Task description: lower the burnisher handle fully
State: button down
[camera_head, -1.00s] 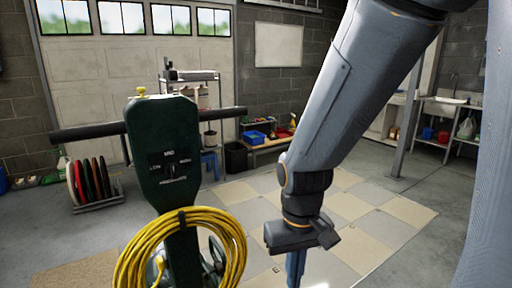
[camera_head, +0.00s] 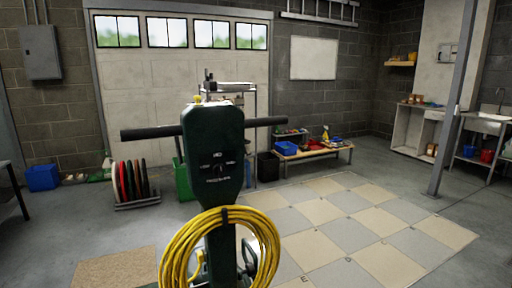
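The burnisher handle (camera_head: 217,160) stands upright in the head view, a dark green column with a control panel. Its black crossbar has a left grip (camera_head: 153,133) and a right grip (camera_head: 266,121). A small yellow knob (camera_head: 197,99) shows at the top. A coiled yellow cable (camera_head: 177,247) hangs on the column's front. The burnisher's lower body is mostly hidden by the cable and cut off by the bottom edge. My gripper is not in this view.
A rack of red and black pads (camera_head: 132,184) stands on the floor at left. A low bench (camera_head: 318,152) with bins is behind to the right. Checkered floor tiles (camera_head: 350,233) lie clear at right. A metal post (camera_head: 446,150) stands further right.

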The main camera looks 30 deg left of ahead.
aim_at(212, 133)
jog(key=u, duration=0.05)
jog(key=i, duration=1.5)
jog(key=u, duration=0.85)
